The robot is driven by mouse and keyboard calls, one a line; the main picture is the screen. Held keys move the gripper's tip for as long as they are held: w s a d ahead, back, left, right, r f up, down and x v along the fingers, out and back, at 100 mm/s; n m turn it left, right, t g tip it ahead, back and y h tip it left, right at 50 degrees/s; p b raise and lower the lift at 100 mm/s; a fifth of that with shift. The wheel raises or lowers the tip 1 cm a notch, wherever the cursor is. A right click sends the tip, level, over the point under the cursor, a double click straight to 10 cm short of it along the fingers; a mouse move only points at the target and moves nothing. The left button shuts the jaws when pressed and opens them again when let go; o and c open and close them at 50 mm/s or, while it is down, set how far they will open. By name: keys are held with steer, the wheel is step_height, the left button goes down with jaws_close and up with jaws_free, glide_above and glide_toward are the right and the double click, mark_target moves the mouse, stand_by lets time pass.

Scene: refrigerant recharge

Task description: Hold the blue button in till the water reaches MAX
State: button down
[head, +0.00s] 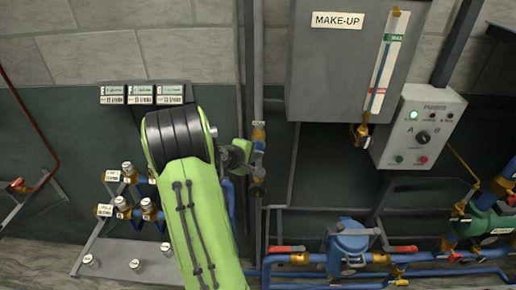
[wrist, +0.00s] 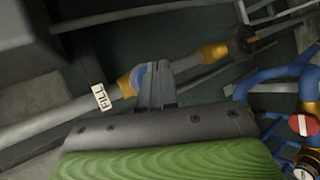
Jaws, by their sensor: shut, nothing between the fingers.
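My gripper (wrist: 154,72) is shut and empty in the wrist view. Its fingertips are at the blue part (wrist: 138,77) on a pipe, between brass fittings and beside the FILL tag (wrist: 104,97). The fingers cover much of the blue part, so I cannot tell whether the button is pressed in. In the head view my arm's end reaches the vertical pipe, where a bit of blue (head: 259,146) shows below a brass fitting. The water gauge (head: 382,65) on the MAKE-UP tank (head: 335,75) has a green MAX mark near its top. A blue line runs along it; its exact level is too small to read.
A control box (head: 418,127) with a knob and lights hangs right of the pipe. Blue pipes with red handles (head: 286,249) and a blue unit (head: 347,243) are below. Small valves (head: 122,207) stand at left. A red-handled valve (wrist: 302,124) is right of my gripper.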

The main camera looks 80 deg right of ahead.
steer(key=shift+d, duration=0.15)
steer(key=shift+w+d, duration=0.1)
steer(key=shift+d, duration=0.2)
steer(key=shift+w+d+p, duration=0.1)
steer(key=shift+d+p, duration=0.2)
steer(key=shift+d, duration=0.2)
stand_by(0.7)
stand_by(1.5)
steer(key=shift+s+a+b, duration=0.2)
steer(key=shift+a+b, duration=0.3)
steer(key=shift+a, duration=0.45)
steer(key=a+b, duration=0.1)
steer(key=a, duration=0.1)
steer(key=s+a+b, duration=0.1)
steer(key=a, duration=0.2)
